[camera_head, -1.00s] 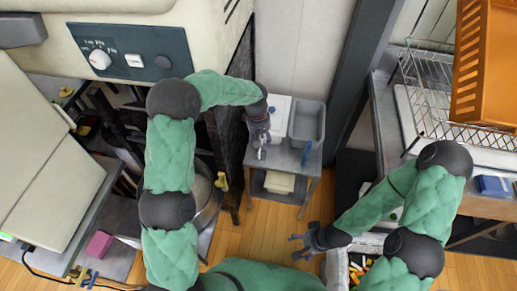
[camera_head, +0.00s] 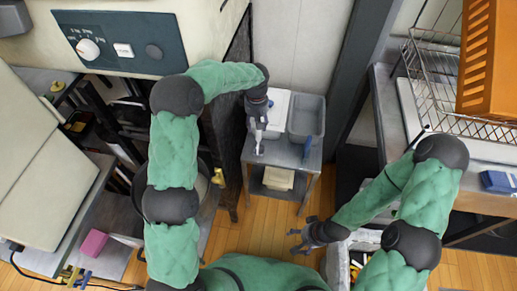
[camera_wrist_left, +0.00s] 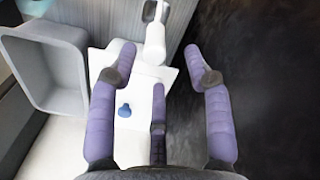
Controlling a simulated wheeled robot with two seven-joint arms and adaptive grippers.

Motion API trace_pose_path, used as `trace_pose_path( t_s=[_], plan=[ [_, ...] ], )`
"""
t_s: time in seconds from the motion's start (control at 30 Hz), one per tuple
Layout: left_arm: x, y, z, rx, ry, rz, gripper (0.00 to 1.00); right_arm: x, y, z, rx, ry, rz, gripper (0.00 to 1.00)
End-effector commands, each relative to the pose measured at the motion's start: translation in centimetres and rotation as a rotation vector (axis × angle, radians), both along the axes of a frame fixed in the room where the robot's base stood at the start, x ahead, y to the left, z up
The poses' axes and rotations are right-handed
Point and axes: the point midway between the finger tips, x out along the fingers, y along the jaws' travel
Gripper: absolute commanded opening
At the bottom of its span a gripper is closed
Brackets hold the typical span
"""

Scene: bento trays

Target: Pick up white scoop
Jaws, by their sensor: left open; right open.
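The white scoop (camera_wrist_left: 154,42) lies at the front of a small grey side table (camera_head: 291,153), its pale end also showing in the head view (camera_head: 259,144). My left gripper (camera_wrist_left: 160,62) is open above the white tray area, its purple fingers spread on both sides of the scoop's near end. I cannot tell whether they touch it. In the head view the left gripper (camera_head: 258,124) hides part of the scoop. My right gripper (camera_head: 301,238) is open and empty over the floor, away from the scoop.
A white lidded box (camera_head: 279,107) with a blue knob (camera_wrist_left: 125,110) and a grey bin (camera_head: 307,117) stand on the side table. A dark panel (camera_head: 226,130) rises close left of it. A wire rack (camera_head: 435,90) and an orange crate (camera_head: 490,65) are at right.

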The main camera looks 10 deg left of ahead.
Motion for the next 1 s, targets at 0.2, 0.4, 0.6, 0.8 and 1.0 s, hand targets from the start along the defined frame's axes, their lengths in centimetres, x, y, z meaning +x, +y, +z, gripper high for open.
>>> trace_pose_path(
  t_s=[0.2,0.4,0.6,0.8,1.0],
  plan=[
    [0.0,-0.4,-3.5,0.001,0.004,-0.001,0.5,0.0,0.0,-2.0,0.0,0.0,0.0,0.78],
    [0.1,-0.4,-4.4,0.0,0.0,-0.001,0.5,0.0,0.0,-2.3,0.0,0.0,0.0,0.78],
    [0.1,-0.4,-4.3,0.0,0.001,-0.001,0.33,0.0,0.0,-2.2,0.0,0.0,0.0,0.78],
    [0.1,-0.4,-4.3,0.0,0.001,-0.001,0.0,0.0,0.0,-2.2,0.0,0.0,0.0,0.78],
    [0.1,-0.4,-4.3,0.0,0.001,-0.001,0.0,0.0,0.0,-2.2,0.0,0.0,0.0,0.78]
  ],
)
